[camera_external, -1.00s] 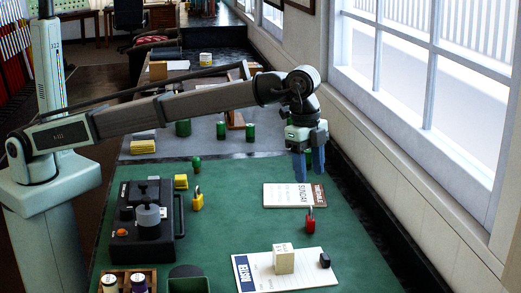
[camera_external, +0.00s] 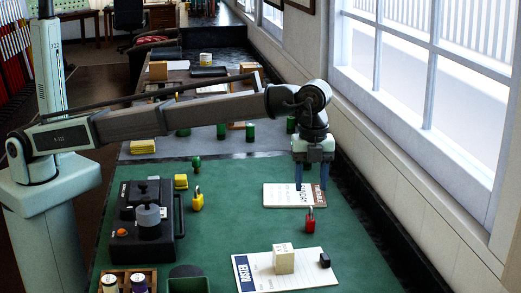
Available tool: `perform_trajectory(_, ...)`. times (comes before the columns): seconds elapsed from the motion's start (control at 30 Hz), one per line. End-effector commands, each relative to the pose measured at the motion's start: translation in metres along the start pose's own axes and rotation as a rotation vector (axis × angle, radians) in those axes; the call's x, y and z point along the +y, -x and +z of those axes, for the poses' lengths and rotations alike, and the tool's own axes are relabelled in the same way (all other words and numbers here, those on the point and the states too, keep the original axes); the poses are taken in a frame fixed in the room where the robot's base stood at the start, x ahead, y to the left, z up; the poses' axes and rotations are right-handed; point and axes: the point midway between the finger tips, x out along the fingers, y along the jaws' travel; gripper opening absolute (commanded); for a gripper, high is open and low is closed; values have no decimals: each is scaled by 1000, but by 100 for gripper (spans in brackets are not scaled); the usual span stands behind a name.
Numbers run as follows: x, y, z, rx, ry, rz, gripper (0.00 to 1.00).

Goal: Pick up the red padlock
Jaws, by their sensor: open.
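The red padlock (camera_external: 310,224) stands on the green mat near its right side, with its grey shackle upward. My gripper (camera_external: 311,186) is open and points down, with its two blue fingers apart. In the picture its fingertips are just above the padlock, over the white sheet with a brown end (camera_external: 290,196). Nothing shows between the fingers. I cannot tell the exact height of the fingertips over the mat.
A yellow padlock (camera_external: 197,201) stands to the left, beside a black device (camera_external: 140,225). A cream block (camera_external: 284,259) and a small dark block (camera_external: 325,260) sit on a white sheet (camera_external: 258,271) in front. The green mat (camera_external: 235,225) is bare left of the red padlock.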

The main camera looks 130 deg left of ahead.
Motion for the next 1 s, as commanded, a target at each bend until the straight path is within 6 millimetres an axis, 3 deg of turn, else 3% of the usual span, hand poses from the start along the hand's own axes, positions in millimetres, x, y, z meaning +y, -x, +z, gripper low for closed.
perform_trajectory(0.23, 0, -41, 0, 0, 1, 0, 51)
perform_trajectory(0.53, -1, -57, -2, 0, 1, 0, 51)
perform_trajectory(0.8, -2, -91, -5, 0, 1, 1, 51)
perform_trajectory(1.0, -3, -100, -5, 0, 1, -1, 51)
